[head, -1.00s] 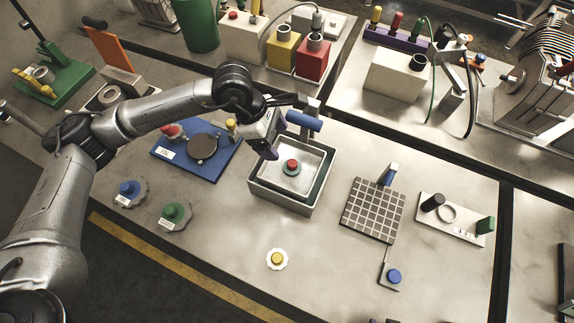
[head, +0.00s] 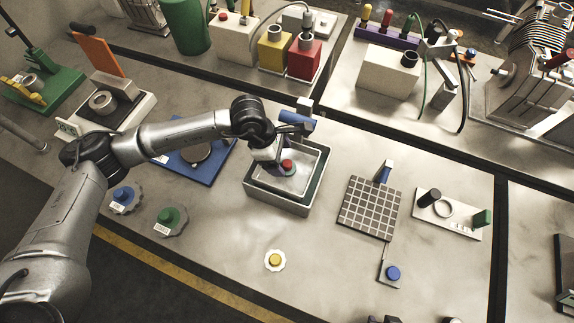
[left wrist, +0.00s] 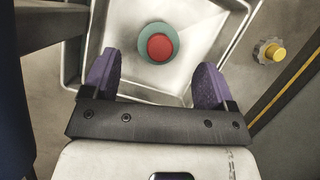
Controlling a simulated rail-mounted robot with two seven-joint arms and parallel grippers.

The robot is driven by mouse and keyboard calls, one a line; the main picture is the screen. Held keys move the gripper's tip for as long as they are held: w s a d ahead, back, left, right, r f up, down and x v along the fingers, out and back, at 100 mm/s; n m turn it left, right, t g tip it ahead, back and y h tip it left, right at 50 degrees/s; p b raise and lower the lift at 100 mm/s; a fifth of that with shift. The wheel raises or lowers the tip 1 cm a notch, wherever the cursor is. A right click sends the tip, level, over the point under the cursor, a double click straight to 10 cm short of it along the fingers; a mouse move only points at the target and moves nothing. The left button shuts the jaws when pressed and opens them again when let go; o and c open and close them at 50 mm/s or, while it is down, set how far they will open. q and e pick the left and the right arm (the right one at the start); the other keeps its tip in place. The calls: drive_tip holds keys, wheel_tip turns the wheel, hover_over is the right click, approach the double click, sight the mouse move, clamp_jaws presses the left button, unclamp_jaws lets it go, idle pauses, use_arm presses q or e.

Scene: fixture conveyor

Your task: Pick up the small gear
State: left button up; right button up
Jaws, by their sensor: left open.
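A small white toothed gear with a yellow knob (head: 275,260) lies on the bare bench, front of the tray; it also shows at the right of the left wrist view (left wrist: 269,51). A round teal piece with a red knob (head: 287,166) sits inside the grey metal tray (head: 281,204). My left gripper (head: 268,157) is over the tray's left part. In the left wrist view its purple fingers (left wrist: 155,78) are apart and empty, with the red-knobbed piece (left wrist: 160,47) just beyond them. Only a dark sliver at the head view's bottom edge may be my right gripper.
Larger gears with a blue knob (head: 122,194) and a green knob (head: 169,217) lie at left. A blue fixture board (head: 210,168) is partly behind my left arm. A grid plate (head: 369,208) stands right of the tray. The bench around the yellow-knobbed gear is clear.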

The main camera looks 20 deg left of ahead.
sight(287, 163)
use_arm(q)
drive_tip(key=x, duration=0.4)
drive_tip(key=shift+w+d+f, duration=0.1)
drive_tip(key=shift+d+f, duration=0.05)
drive_tip(key=c, duration=1.1)
drive_tip(key=shift+r, duration=0.55)
wheel_tip(287, 163, up, 3)
drive_tip(key=shift+d+r, duration=0.1)
drive_tip(key=shift+r, duration=0.05)
drive_tip(key=s+d+r, duration=0.3)
drive_tip(key=d+r, duration=0.3)
drive_tip(key=d, duration=0.5)
drive_tip(key=shift+s+r, duration=0.25)
drive_tip(key=shift+r, duration=0.05)
